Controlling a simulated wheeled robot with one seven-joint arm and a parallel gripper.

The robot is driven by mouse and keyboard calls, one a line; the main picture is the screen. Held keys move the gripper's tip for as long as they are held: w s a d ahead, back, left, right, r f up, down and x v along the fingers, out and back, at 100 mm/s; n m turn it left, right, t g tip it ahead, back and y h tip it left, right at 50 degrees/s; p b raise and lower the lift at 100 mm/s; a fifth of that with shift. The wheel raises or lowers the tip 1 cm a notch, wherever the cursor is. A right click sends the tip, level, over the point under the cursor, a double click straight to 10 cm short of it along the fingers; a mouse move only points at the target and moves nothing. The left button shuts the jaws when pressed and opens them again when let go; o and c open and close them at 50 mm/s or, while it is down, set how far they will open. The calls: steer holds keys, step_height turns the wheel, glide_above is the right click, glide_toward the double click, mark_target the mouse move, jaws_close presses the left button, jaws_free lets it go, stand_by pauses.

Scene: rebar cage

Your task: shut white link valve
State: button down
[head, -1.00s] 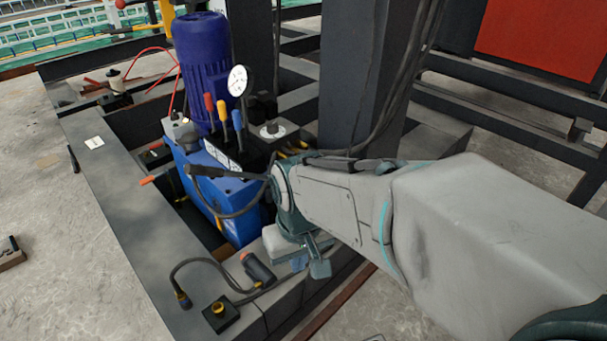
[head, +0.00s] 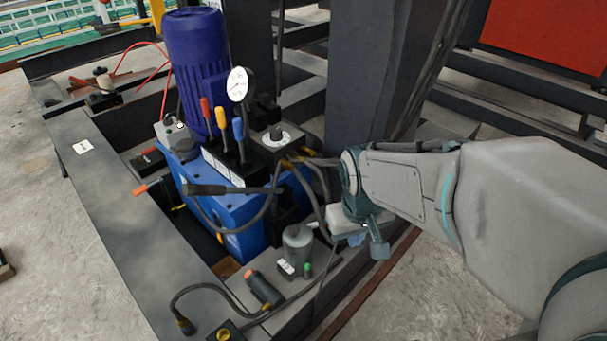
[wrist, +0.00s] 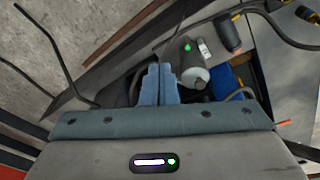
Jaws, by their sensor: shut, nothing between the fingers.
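I cannot tell for sure whether this is the white link valve. A grey canister (head: 298,246) with a green light and white label stands at the unit's front right; it also shows in the wrist view (wrist: 187,60). My gripper (head: 378,247) is right of the canister, apart from it, and its fingers are small in the head view. In the wrist view its blue fingers (wrist: 158,84) are together and empty, left of the canister.
A dark blue motor (head: 197,65) and a pressure gauge (head: 239,84) rise above the unit. Red, yellow and blue levers (head: 222,120) stand in front. A dark post (head: 360,80) is behind my arm. Cables and a black handle (head: 262,288) lie along the beam.

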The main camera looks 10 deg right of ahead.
steer(key=w+d+f+n+t+p, duration=0.15)
steer(key=w+d+f+n, duration=0.3)
steer(key=w, duration=0.55)
steer(key=w+d+f+n+t+p, duration=0.1)
steer(key=w+d+f+n+t, duration=0.3)
steer(key=w, duration=0.5)
steer(key=n+g+y+p, duration=0.1)
steer(key=n+g+y, duration=0.2)
steer(key=n+y, duration=0.55)
glide_toward(316, 225)
steer(key=s+r+n+h, duration=0.1)
steer(key=s+r+h, duration=0.15)
steer(key=s, duration=0.45)
steer(key=shift+y, duration=0.3)
steer(key=b+x, duration=0.2)
steer(key=x, duration=0.3)
steer(key=b+x, duration=0.2)
steer(key=x, duration=0.3)
steer(key=shift+s+a+f, duration=0.15)
steer(key=shift+a, duration=0.05)
steer(key=shift+w+a+b, duration=0.25)
steer(key=shift+w+b, duration=0.05)
steer(key=shift+w, duration=0.95)
steer(key=shift+w+a+r, duration=0.15)
steer(key=shift+w+r, duration=0.1)
steer(key=shift+w, duration=0.5)
steer(key=shift+a, duration=0.1)
